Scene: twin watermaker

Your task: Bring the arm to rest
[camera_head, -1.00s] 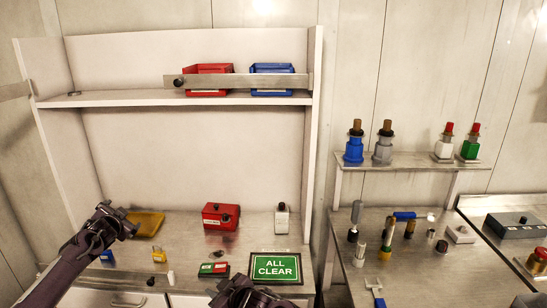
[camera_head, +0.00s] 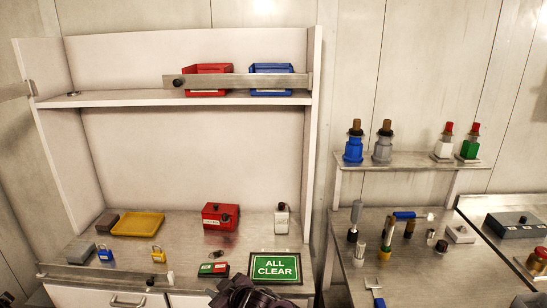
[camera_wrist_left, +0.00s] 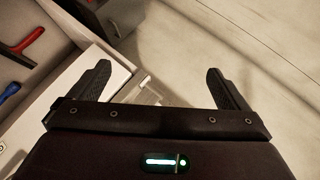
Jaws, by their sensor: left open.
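My left gripper (camera_wrist_left: 158,76) shows in the left wrist view with its two dark fingers wide apart and nothing between them. In the head view my left arm is almost wholly out of the picture; only a small dark part shows at the bottom left corner. My right gripper (camera_head: 245,293) shows at the bottom edge of the head view, in front of the green ALL CLEAR sign (camera_head: 275,267). Its fingertips cannot be made out, and I cannot tell whether it holds anything.
The workbench carries a yellow tray (camera_head: 138,224), a blue padlock (camera_head: 105,254), a yellow padlock (camera_head: 158,254) and a red box (camera_head: 221,216). The left wrist view shows an open drawer with a red-handled tool (camera_wrist_left: 27,42). Another table (camera_head: 430,275) stands at the right.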

